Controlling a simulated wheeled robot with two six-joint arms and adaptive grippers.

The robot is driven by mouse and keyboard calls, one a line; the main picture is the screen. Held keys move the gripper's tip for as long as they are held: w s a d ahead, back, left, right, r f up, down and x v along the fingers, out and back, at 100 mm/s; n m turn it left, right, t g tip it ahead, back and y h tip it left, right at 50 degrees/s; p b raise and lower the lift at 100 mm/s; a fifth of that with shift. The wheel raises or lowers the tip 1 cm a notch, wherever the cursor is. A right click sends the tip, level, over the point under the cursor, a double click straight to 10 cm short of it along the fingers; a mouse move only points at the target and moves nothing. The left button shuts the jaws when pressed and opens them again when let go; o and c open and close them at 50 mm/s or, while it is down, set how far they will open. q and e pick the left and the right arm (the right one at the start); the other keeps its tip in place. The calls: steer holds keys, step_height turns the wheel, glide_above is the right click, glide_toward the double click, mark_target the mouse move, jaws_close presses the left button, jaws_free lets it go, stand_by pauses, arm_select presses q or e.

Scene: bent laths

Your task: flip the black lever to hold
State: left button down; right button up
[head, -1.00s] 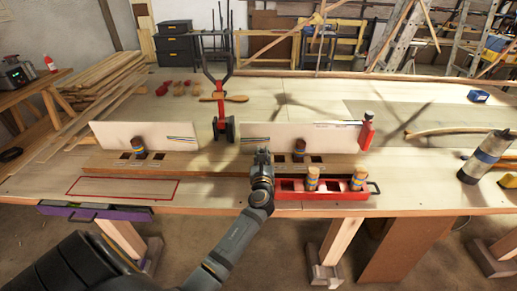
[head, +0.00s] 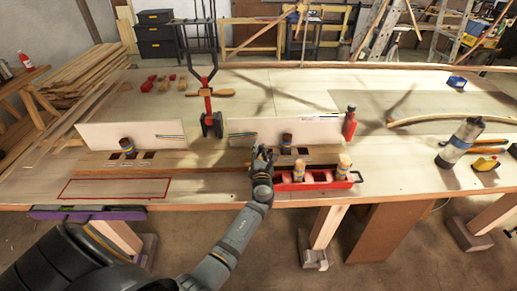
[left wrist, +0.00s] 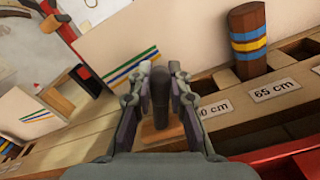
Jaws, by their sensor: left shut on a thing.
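My left gripper (head: 263,158) is over the wooden rail (head: 190,161) in front of the right white panel (head: 300,130). In the left wrist view its fingers (left wrist: 158,100) are shut around a dark upright piece, which looks like the black lever (left wrist: 160,88). The lever stands nearly upright in this view, above a small tan wood patch. Its lower end and pivot are not clear. In the head view my gripper hides it. My right gripper is not in view.
A striped peg (left wrist: 248,45) stands in the rail near the 65 cm label (left wrist: 276,90). A red tray (head: 315,184) with pegs lies in front of the rail. The red-outlined area (head: 115,189) is empty.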

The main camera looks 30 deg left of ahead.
mark_target(260, 152)
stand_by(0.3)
arm_select(q)
steer(key=c, duration=1.2)
jaws_free()
steer(key=shift+s, duration=0.1)
steer(key=v, duration=0.7)
steer(key=shift+s+d, duration=0.15)
